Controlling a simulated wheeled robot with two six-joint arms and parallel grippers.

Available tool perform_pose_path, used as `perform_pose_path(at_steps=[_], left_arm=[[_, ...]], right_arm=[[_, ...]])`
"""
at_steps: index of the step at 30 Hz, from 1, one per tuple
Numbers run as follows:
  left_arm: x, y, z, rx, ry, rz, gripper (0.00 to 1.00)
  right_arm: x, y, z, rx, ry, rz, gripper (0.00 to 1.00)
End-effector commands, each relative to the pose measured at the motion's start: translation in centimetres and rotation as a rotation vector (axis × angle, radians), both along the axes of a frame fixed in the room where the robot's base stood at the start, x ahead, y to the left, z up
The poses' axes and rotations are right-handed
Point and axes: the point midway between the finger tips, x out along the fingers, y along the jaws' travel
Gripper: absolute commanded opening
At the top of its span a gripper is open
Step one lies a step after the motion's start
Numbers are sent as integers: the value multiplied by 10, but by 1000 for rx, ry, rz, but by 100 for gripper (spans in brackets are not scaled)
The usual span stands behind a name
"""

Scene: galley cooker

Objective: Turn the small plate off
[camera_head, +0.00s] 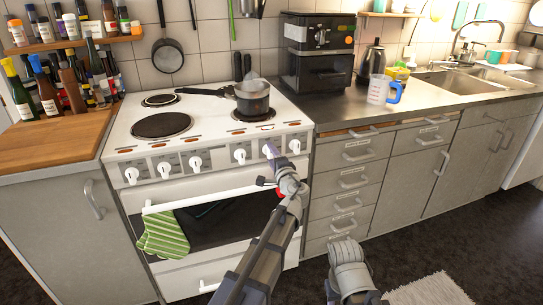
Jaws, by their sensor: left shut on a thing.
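The white cooker (112,145) has a row of white knobs along its front panel. My left gripper (271,152) is at the panel, shut on a white knob (267,149) right of the middle. The gripper partly hides this knob, so its exact angle is hard to read. A small dark plate (160,99) is at the back left of the hob, with a larger plate (161,125) in front of it.
The oven door handle (165,206) and a green striped mitt (163,235) are below the knobs. Drawers (352,180) stand close on the right. A light rug (430,291) lies on the floor.

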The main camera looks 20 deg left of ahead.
Motion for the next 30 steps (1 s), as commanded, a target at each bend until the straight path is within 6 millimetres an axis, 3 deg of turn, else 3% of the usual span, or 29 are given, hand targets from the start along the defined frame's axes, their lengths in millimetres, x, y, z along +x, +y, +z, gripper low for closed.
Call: perform_pose_path(at_steps=[5,6,14,23,30], left_arm=[[3,-2,1,3,-2,-6,7],[3,-2,1,3,-2,-6,64],[2,-1,1,2,-1,-3,92],[-3,-3,0,1,0,-2,92],[-35,-24,1,1,0,-5,92]], right_arm=[[0,0,1,0,0,0,50],[0,0,1,0,0,0,50],[0,0,0,0,0,0,50],[0,0,0,0,0,0,50],[0,0,1,0,0,0,50]])
